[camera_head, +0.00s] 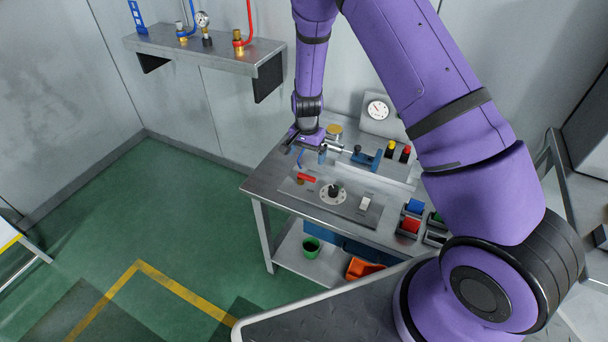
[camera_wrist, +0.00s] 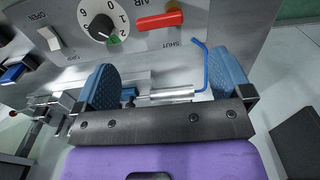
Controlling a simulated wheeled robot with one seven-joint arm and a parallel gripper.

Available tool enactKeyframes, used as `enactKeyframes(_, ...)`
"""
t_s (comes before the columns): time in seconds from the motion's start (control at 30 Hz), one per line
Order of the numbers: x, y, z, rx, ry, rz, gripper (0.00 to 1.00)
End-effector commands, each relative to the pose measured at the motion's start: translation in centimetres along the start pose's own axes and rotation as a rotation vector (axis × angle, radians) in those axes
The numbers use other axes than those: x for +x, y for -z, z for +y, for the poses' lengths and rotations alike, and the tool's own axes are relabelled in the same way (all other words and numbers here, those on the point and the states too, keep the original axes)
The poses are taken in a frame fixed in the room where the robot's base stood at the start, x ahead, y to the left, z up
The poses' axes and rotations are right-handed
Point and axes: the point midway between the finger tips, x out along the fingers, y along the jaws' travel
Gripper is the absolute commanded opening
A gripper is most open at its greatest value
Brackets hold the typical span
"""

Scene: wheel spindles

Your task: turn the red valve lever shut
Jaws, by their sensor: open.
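The red valve lever (camera_head: 307,177) sits on a brass fitting at the left end of a grey panel (camera_head: 348,205) on the workbench. In the wrist view the red lever (camera_wrist: 159,20) lies across the picture, with "AIR" printed above it and "SHUT" below its right end. My gripper (camera_head: 309,153) is above the bench, just behind the lever. In the wrist view my gripper (camera_wrist: 163,64) has its blue fingers wide apart, with nothing held between them. The lever is beyond the fingertips and apart from them.
A dial with a black knob (camera_wrist: 102,27) and a white rocker switch (camera_head: 366,200) share the panel. A bent blue rod (camera_wrist: 205,62) is close to one finger. A blue clamp (camera_head: 366,159), push buttons (camera_head: 391,149) and a gauge (camera_head: 377,110) stand behind and right.

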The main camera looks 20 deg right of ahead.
Motion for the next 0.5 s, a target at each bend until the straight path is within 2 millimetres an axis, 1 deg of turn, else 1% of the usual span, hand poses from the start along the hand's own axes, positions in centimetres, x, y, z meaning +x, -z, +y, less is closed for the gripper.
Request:
enactKeyframes(0.03,0.8,0.0,0.1,0.001,-0.003,-0.003,0.97)
enactKeyframes(0.3,5.6,-0.1,0.1,0.0,-0.003,-0.004,0.97)
enactKeyframes(0.5,8.2,-0.1,0.1,0.0,-0.002,-0.003,0.97)
